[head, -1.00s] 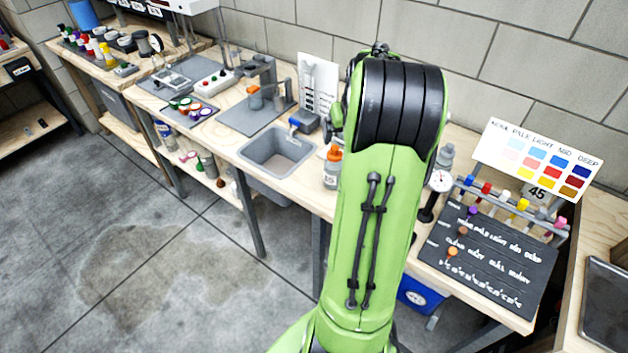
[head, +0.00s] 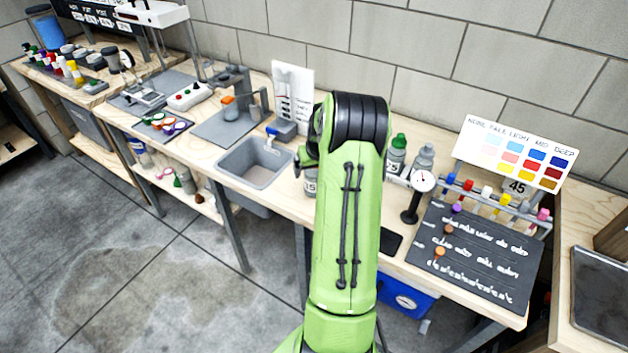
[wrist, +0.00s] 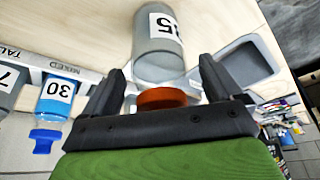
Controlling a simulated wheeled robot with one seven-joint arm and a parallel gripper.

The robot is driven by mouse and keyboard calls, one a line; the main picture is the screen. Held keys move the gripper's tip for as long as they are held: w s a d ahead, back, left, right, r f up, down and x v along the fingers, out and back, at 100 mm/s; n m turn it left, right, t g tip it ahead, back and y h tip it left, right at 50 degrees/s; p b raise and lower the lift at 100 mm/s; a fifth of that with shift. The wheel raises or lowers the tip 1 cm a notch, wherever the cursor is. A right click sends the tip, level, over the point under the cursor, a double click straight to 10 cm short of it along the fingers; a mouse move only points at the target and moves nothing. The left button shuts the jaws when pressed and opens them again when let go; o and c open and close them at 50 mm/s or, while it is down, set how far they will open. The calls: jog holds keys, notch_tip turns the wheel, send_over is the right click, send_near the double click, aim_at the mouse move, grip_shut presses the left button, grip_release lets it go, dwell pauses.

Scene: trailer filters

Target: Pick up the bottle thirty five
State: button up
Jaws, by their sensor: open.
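In the wrist view a grey bottle (wrist: 158,45) with an orange cap (wrist: 162,98) stands just past my gripper. Its white label is turned over in the picture and partly cut; it seems to read 35. My open gripper (wrist: 162,72) has one dark finger on each side of the bottle's cap end, with gaps; nothing is held. In the head view a sliver of a labelled bottle (head: 310,182) shows at the left edge of my green arm, by the sink; its cap is hidden.
A blue bottle marked 30 (wrist: 58,98) stands left in the wrist view. The sink (head: 255,163) is left of my arm.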

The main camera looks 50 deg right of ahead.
jog(key=shift+r, duration=0.15)
jog(key=shift+c, duration=0.4)
jog(key=c, duration=1.4)
notch_tip(320, 180, up, 10)
jog(key=shift+r+p, duration=0.1)
jog(key=shift+p, duration=0.95)
